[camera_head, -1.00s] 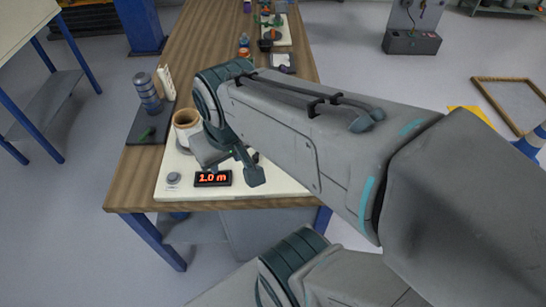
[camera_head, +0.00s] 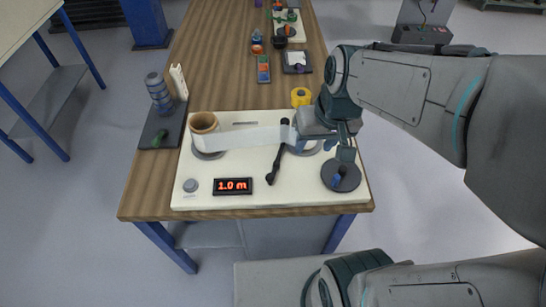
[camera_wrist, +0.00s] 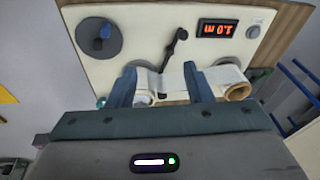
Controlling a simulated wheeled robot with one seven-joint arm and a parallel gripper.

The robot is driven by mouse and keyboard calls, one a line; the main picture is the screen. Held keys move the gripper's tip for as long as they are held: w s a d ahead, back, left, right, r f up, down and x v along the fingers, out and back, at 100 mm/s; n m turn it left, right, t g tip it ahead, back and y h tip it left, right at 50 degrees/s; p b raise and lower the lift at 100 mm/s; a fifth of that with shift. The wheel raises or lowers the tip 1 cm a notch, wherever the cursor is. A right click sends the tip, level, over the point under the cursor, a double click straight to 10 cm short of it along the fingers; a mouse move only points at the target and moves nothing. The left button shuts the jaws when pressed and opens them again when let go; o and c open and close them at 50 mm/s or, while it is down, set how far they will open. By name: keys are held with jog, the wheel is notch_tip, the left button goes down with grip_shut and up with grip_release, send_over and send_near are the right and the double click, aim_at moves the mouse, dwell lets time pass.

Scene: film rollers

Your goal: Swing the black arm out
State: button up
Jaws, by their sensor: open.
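The black arm (camera_head: 277,164) is a slim bar with a dark knob at its front end, on the white panel. In the wrist view the black arm (camera_wrist: 174,48) lies beyond my fingertips. A pale film strip (camera_head: 250,138) runs from the roll (camera_head: 204,124) at left across to my gripper (camera_head: 312,143), at the panel's right part. In the wrist view my gripper (camera_wrist: 160,82) is open, with the film (camera_wrist: 160,84) passing between its fingers. My gripper is to the right of the black arm and does not touch it. The film's right end is partly hidden.
A red display (camera_head: 232,186) reading 1.0 m and a grey knob (camera_head: 190,185) sit at the panel's front left. A dark disc with a blue peg (camera_head: 341,178) is at front right. A yellow tape roll (camera_head: 301,97) stands behind the panel. A bottle (camera_head: 158,93) stands at left.

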aim_at(271, 175)
jog(key=w+a+f+g, duration=0.3)
jog(key=w+a+f, duration=0.3)
jog(key=w+f, duration=0.3)
jog(key=shift+n+y, duration=0.4)
jog(key=x, duration=1.5)
jog(key=shift+s+f, duration=0.2)
jog(key=shift+f, duration=0.05)
grip_shut()
